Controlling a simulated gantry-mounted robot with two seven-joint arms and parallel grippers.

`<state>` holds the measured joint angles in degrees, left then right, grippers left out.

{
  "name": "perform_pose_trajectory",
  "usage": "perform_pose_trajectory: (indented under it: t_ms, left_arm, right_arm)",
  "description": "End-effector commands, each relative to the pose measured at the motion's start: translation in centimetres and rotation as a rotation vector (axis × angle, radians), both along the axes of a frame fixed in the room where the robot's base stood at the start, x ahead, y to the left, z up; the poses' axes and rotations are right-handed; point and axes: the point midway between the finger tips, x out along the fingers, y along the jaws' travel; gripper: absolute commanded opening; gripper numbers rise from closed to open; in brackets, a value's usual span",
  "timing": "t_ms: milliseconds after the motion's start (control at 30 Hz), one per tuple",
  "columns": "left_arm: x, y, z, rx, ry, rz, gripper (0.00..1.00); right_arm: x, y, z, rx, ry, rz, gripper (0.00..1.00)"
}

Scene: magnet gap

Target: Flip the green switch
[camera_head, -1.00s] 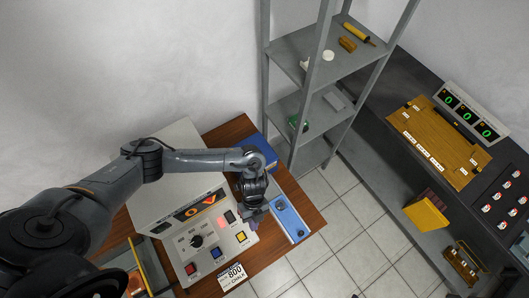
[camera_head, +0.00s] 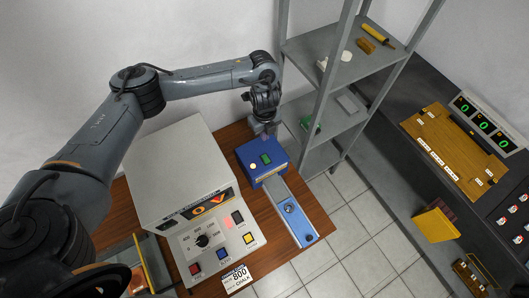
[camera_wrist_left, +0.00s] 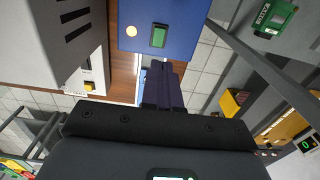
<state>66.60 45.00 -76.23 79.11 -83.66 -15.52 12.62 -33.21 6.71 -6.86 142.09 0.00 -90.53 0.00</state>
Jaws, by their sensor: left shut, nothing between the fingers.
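The green switch (camera_head: 267,159) is a small rectangle on the top face of a blue box (camera_head: 250,150). It also shows in the left wrist view (camera_wrist_left: 159,35), beside a round cream button (camera_wrist_left: 131,31). My left gripper (camera_head: 265,132) is shut and empty, near the back edge of the blue box in the head view. In the left wrist view its fingers (camera_wrist_left: 164,85) are together and appear apart from the switch. My right gripper is not in view.
A white machine (camera_head: 180,175) with a dial and coloured buttons stands left of the box. A blue-and-grey slide (camera_head: 290,210) extends from the box's front. A grey shelf (camera_head: 315,48) rises behind right. A card (camera_head: 236,277) lies at the table's front.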

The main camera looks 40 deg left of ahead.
Motion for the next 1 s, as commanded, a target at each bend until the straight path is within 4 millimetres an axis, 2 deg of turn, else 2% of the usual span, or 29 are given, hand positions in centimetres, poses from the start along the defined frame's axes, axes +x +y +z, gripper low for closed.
perform_pose_trajectory:
  t_ms: [267,467,1000]
  left_arm:
    - [0.0,-0.1,-0.1,-0.001,0.000,-0.001,0.00]
    - [-0.1,-0.1,-1.6,-0.002,0.003,0.000,0.00]
    - [-0.2,-0.1,-11.1,-0.003,0.004,0.002,0.00]
  right_arm:
    - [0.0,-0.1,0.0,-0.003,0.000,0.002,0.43]
    - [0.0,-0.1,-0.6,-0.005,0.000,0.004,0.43]
    - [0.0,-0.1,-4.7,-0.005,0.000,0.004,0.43]
